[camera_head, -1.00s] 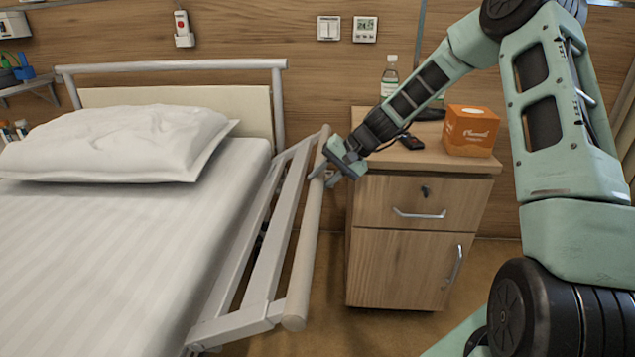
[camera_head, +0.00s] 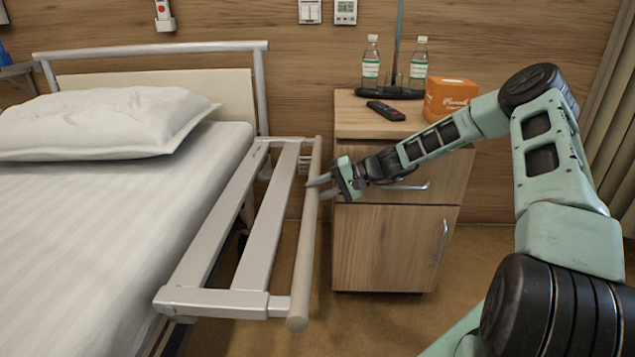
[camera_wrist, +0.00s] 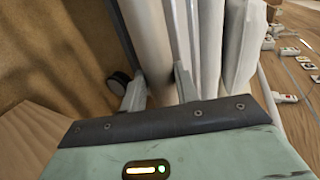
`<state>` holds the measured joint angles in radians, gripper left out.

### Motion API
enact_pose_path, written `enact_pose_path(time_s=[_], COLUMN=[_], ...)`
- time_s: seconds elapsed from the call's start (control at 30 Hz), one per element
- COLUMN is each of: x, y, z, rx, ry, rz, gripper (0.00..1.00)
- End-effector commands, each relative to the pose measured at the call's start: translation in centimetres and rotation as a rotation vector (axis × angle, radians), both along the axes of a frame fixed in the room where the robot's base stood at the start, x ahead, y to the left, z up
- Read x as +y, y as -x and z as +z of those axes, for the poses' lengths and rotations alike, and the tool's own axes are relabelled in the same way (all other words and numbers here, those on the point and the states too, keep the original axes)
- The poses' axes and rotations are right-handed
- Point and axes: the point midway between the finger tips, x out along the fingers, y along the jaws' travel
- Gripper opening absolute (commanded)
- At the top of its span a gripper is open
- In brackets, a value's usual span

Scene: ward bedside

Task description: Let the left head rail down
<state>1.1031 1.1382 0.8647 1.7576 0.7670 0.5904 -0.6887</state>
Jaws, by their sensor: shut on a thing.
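The left head rail (camera_head: 305,245) is a pale frame of long bars along the bed's right-hand side in the head view. It leans far outward from the mattress, close to flat. My gripper (camera_head: 324,187) is shut on its rounded outer bar, near the head end. In the wrist view the bar (camera_wrist: 146,35) runs between the two fingers of my gripper (camera_wrist: 158,90). The rail's lower joints are mostly hidden under the frame.
A wooden bedside cabinet (camera_head: 390,245) stands close to the right of the rail and gripper. It bears two bottles, a remote (camera_head: 385,110) and an orange box (camera_head: 450,97). The bed (camera_head: 110,240) is at left. Floor shows between rail and cabinet.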

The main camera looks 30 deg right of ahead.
Motion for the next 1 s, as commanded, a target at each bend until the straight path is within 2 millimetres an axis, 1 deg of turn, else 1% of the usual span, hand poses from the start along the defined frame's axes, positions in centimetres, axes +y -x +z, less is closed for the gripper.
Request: enact_pose_path(time_s=[0.03,0.1,0.3,0.47,0.83,0.87,0.9,0.93,1.0], x=[-0.1,0.0,0.0,0.0,0.0,0.0,0.0,0.0,0.0], y=[0.1,0.1,0.0,0.0,0.0,0.0,0.0,0.0,0.0], z=[-1.0,-1.7,-3.0,-3.3,-3.4,-3.4,-3.3,-3.3,-3.3], rx=[0.003,0.003,0.003,0.003,0.003,0.003,0.003,0.003,0.002], ry=[0.001,0.002,0.003,0.004,0.004,0.004,0.004,0.004,0.003], rz=[-0.001,0.001,0.0,-0.001,-0.001,-0.001,-0.001,-0.001,-0.001], gripper=[0.0,0.0,0.0,0.0,0.0,0.36,0.47,0.52,0.52])
